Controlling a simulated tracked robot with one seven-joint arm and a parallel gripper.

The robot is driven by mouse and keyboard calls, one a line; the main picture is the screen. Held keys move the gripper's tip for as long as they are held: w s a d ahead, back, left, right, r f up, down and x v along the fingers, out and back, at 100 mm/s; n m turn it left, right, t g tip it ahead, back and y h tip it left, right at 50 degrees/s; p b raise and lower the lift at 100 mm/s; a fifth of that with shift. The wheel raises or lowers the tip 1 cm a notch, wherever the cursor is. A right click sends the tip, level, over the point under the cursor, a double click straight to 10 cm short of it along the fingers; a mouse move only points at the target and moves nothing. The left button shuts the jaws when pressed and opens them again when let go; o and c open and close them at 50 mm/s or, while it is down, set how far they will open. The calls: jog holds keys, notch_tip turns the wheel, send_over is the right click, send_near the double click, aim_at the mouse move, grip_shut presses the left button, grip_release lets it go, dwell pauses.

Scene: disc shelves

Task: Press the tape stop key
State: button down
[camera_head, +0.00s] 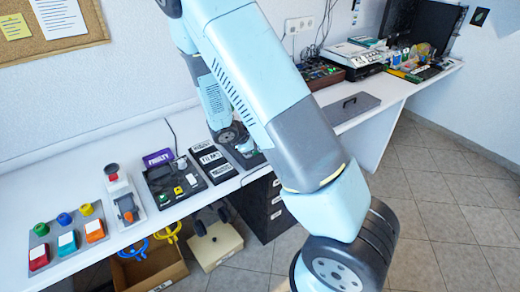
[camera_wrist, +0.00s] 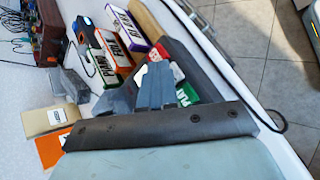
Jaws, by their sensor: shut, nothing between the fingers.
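My gripper (camera_wrist: 157,72) is shut and empty in the wrist view, its grey fingers close together over several labelled boxes. In the head view my arm hides most of the area around it. A black panel (camera_head: 161,190) with a yellow key (camera_head: 178,190) and a pale key (camera_head: 191,179) lies on the left table, apart from the gripper. A white machine (camera_head: 350,54) stands farther back on the right. No label that reads tape stop is legible, so I cannot tell which key it is.
Several labelled boxes, including an orange one (camera_wrist: 112,50), a purple one (camera_wrist: 127,28) and a green one (camera_wrist: 187,94), crowd the fingers. A grey button board (camera_head: 67,240) sits at the left. The floor beyond the table edge is clear.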

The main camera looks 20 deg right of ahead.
jog(key=shift+r, duration=0.85)
jog(key=shift+r, duration=2.5)
